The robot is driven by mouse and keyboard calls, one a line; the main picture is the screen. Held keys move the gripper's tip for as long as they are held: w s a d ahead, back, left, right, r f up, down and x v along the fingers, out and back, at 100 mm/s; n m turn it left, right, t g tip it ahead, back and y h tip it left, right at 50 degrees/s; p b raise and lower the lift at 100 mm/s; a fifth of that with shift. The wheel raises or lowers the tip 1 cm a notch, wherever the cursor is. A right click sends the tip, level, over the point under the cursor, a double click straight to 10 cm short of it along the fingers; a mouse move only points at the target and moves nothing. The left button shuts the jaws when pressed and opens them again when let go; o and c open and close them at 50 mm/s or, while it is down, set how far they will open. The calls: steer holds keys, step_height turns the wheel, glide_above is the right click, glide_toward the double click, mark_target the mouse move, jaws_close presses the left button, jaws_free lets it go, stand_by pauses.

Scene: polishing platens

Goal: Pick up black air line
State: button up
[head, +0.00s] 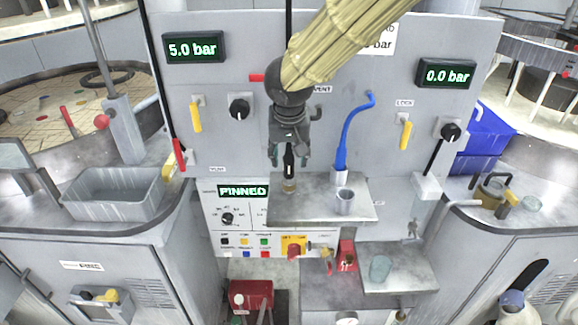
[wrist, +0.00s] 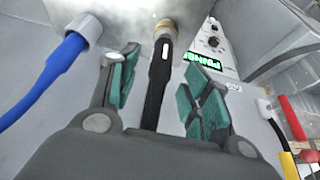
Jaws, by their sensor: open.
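The black air line (head: 289,163) stands upright with its lower end in a brass fitting (head: 289,186) on the small grey shelf. It has a white mark and also shows in the wrist view (wrist: 156,80), running from the brass fitting down between my fingers. My gripper (head: 288,152) is open, pointing down, with one finger on each side of the black line. In the wrist view the green-padded fingers (wrist: 163,76) stand apart with gaps to the line. Part of the line's upper length is hidden by my gripper.
A blue line (head: 342,150) stands right of my gripper in its own holder, near a small metal cup (head: 345,201). The grey panel (head: 340,75) is close behind, with knobs and yellow handles. A "PINNED" display (head: 243,191) is lower left. A grey bin (head: 115,192) stands left.

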mark_target(289, 164)
steer(key=shift+p+x, duration=0.9)
steer(key=shift+x, duration=1.55)
steer(key=shift+s, duration=0.1)
jaws_close()
